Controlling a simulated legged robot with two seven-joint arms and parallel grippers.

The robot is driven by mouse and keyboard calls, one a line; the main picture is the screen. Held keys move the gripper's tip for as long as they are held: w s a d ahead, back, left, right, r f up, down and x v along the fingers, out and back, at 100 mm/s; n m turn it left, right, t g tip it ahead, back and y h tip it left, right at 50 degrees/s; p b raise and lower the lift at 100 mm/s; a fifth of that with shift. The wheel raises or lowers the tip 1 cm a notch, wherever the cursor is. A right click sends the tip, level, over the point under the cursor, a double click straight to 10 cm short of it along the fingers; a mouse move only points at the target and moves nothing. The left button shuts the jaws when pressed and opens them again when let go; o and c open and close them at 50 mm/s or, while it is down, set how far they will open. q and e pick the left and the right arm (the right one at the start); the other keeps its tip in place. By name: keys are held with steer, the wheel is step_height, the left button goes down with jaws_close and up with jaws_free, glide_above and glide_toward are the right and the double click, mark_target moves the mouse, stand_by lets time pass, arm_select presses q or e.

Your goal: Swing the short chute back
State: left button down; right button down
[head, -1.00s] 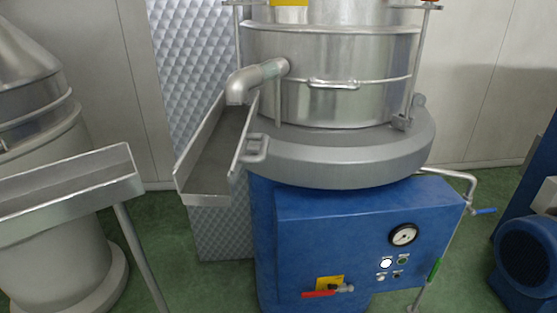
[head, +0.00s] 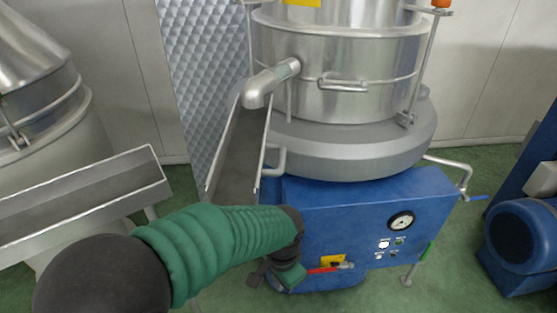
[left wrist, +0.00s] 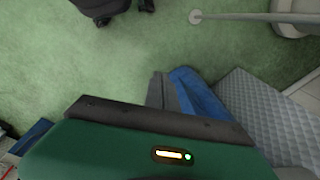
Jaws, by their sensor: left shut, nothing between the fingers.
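The short chute (head: 238,155) is an open grey metal trough under the bent spout (head: 270,84) of the steel mill. It slopes down toward me. A loop handle (head: 280,160) is on its right wall; the lower end is partly hidden by my left arm. My left gripper (head: 262,277) is shut and empty, low in front of the blue cabinet, below the chute and left of the red-handled valve. It appears apart from the chute. The left wrist view shows mainly my green housing, floor and part of the blue cabinet (left wrist: 200,97). My right gripper is not in view.
A long metal trough (head: 85,190) stands at left, its end close to the short chute. The blue cabinet (head: 350,215) carries a gauge (head: 401,221) and a red-handled valve (head: 325,269). A blue motor (head: 525,240) stands at right. Dimpled sheet metal (head: 200,60) is behind the chute.

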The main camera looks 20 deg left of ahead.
arm_select(q)
steer(key=w+d+r+m+y+p, duration=0.1)
steer(key=r+m+p, duration=0.1)
steer(key=r+p, duration=0.5)
steer(key=w+d+r+m+g+y+p, duration=0.1)
steer(key=r+p, duration=0.6)
steer(key=r, duration=1.1)
steer(key=w+d+r+m+g+y+p, duration=0.1)
steer(key=r+m+p, duration=0.4)
steer(key=r, duration=0.7)
steer(key=w+d+p, duration=0.1)
steer(key=p, duration=0.1)
steer(key=shift+w+d+r+p, duration=0.15)
steer(key=shift+w+p, duration=0.2)
steer(key=shift+w, duration=0.05)
steer(key=s+a+f+p, duration=0.3)
steer(key=a+f+p, duration=0.1)
steer(key=a+f, duration=0.3)
steer(key=shift+x, duration=1.15)
steer(key=shift+w+d, duration=0.15)
steer(key=shift+d, duration=0.05)
steer(key=shift+y, duration=0.3)
